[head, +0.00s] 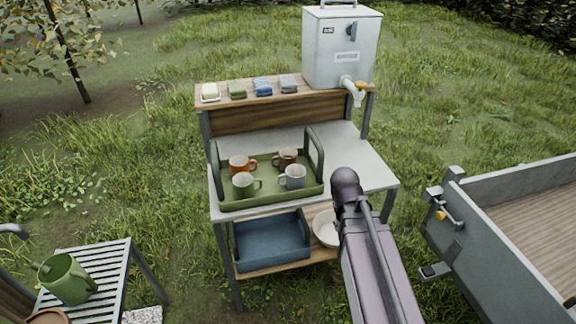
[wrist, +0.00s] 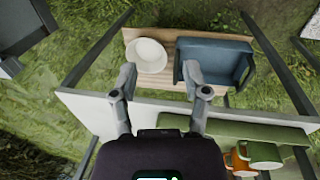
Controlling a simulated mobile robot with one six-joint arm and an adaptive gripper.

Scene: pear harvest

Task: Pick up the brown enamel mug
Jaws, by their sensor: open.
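The brown enamel mug (head: 286,158) stands upright at the back right of a green tray (head: 272,195) in the head view. An orange mug (head: 238,165) is left of it, a cream mug (head: 244,184) is at front left, and a grey-white mug (head: 293,177) is just in front of it. My gripper (wrist: 160,78) is open and empty in the wrist view, fingers apart near the table edge and to one side of the tray. The wrist view shows the orange mug (wrist: 238,162) at lower right; I cannot make out the brown mug there.
The tray's raised handle (head: 315,152) stands right of the mugs. A water dispenser (head: 340,50) and folded cloths (head: 262,86) are on the back shelf. A blue bin (head: 270,240) and white bowl (head: 326,228) sit below. The tabletop right of the tray is clear.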

